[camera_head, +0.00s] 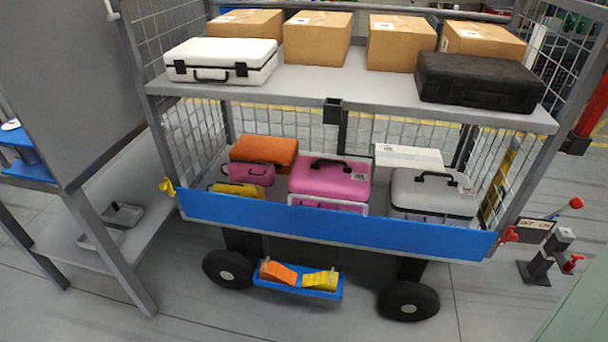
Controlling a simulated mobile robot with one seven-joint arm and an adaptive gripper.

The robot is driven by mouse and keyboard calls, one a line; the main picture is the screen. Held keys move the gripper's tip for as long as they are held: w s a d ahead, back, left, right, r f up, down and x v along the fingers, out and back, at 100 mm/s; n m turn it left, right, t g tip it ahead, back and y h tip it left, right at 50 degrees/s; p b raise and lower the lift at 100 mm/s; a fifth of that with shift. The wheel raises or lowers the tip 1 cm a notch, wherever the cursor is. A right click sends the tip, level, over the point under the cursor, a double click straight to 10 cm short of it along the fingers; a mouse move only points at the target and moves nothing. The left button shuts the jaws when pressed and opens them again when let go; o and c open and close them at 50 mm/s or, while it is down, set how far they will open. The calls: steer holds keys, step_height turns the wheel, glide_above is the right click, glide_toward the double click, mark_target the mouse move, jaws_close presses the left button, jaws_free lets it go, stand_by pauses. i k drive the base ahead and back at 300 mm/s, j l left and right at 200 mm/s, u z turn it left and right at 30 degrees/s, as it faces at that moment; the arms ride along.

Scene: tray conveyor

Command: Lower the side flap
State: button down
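The side flap (335,230) is a long blue panel along the front of the cart's lower deck. It stands up in front of the cases and hides their lower parts. A pale bar like a handle (328,203) shows above the middle of its top edge. A yellow latch-like part (168,187) sits by its left end and a red one (509,234) by its right end. I cannot tell whether either is fastened. My gripper is not in view.
The cart's lower deck holds a pink case (330,178), a grey case (433,192) and several others. Its upper shelf (330,90) holds boxes and two cases. A blue chock holder (298,283) hangs below. A grey table (130,240) stands close left; a red-knobbed lever (575,203) stands right.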

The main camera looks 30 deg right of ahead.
mark_target(366, 230)
steer(key=z, duration=1)
steer(key=i+l+u, duration=0.15)
steer(key=u, duration=0.15)
steer(key=i+l+u, duration=0.15)
steer(key=l+u, duration=0.15)
